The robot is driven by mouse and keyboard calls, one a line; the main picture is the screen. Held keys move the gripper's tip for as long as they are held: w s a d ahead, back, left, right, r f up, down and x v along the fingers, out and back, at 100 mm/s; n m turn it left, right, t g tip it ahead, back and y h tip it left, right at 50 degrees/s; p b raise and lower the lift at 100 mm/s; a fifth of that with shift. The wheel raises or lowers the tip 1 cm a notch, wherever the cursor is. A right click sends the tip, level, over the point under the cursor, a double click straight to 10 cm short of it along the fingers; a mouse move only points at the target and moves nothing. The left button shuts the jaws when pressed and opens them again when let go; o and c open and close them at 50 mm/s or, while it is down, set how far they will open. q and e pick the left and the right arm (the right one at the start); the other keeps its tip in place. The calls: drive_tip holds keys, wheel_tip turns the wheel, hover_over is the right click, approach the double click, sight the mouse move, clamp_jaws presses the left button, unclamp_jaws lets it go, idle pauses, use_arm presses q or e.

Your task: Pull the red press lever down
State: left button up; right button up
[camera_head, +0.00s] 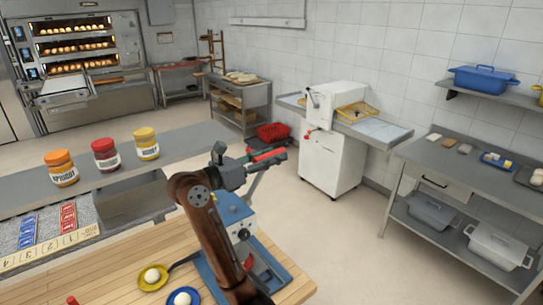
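The blue press (236,212) stands on the wooden counter, partly hidden behind my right arm. Its grey lever arm slants up and to the right, ending in a red lever grip (268,154) held high above the press. My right gripper (266,163) is at the red grip, with its dark fingers lying along it. The fingers overlap the grip in this view, so I cannot tell whether they are closed on it. My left gripper is not in view.
A yellow plate (141,284) and a blue plate (171,302), each with a dough ball, are on the wooden counter (110,290) left of my arm. Three labelled jars, including a red jar (106,157), stand on the grey shelf behind. A white machine (333,150) stands across the floor.

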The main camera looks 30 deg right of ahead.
drive_tip(key=shift+c, duration=0.7)
clamp_jaws()
